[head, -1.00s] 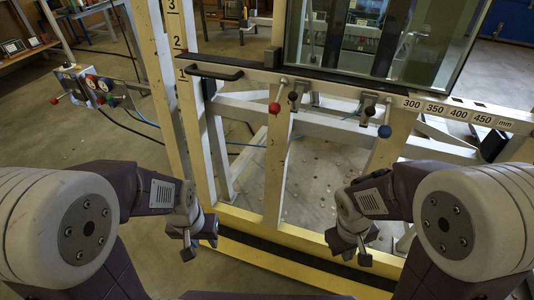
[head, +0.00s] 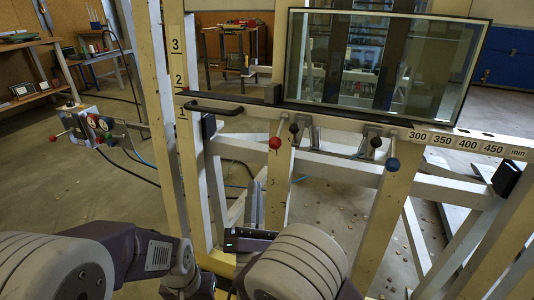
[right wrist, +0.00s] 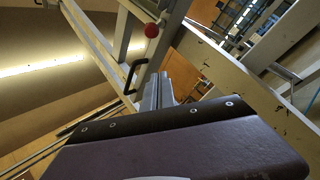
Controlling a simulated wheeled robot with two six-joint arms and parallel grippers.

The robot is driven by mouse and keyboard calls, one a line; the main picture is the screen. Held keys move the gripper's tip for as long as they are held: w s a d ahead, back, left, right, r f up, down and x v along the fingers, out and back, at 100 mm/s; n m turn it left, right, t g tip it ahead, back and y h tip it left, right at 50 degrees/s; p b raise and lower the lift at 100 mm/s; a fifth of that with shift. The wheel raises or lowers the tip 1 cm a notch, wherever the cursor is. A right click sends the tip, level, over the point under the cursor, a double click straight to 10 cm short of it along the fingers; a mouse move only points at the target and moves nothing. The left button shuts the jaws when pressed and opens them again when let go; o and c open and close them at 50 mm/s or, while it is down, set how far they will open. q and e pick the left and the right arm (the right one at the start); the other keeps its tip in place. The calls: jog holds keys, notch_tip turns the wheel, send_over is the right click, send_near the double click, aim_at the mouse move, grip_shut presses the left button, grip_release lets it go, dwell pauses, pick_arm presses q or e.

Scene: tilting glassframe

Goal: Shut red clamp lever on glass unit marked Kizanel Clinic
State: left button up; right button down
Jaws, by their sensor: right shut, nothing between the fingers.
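The red clamp lever (head: 275,142) has a red ball knob on a thin rod hanging at the frame's front rail. The red knob also shows in the right wrist view (right wrist: 151,30). The glass unit (head: 380,65) stands on the rail behind a dark edge; I cannot read any name on it. My right gripper (head: 254,200) is shut and empty, pointing up, below and left of the red knob in the picture. Its fingers (right wrist: 158,92) show in the right wrist view, apart from the knob. My left gripper (head: 187,286) is low at the bottom edge; its jaws are unclear.
Dark knobs (head: 376,142) and a blue knob (head: 392,164) hang on the same rail. A black handle (head: 214,108) is left of the red knob. Yellow posts and white beams stand around my right gripper. A control box (head: 92,125) stands at the left.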

aim_at(279, 132)
jog(key=p+x, duration=0.4)
jog(key=x, duration=0.6)
jog(key=s+d, duration=0.1)
jog(key=s+d+r+b, duration=0.1)
jog(key=shift+s+d+r+b, duration=0.2)
jog(key=shift+d+r+b, duration=0.1)
jog(key=shift+d, duration=0.1)
jog(key=shift+a+r, duration=0.1)
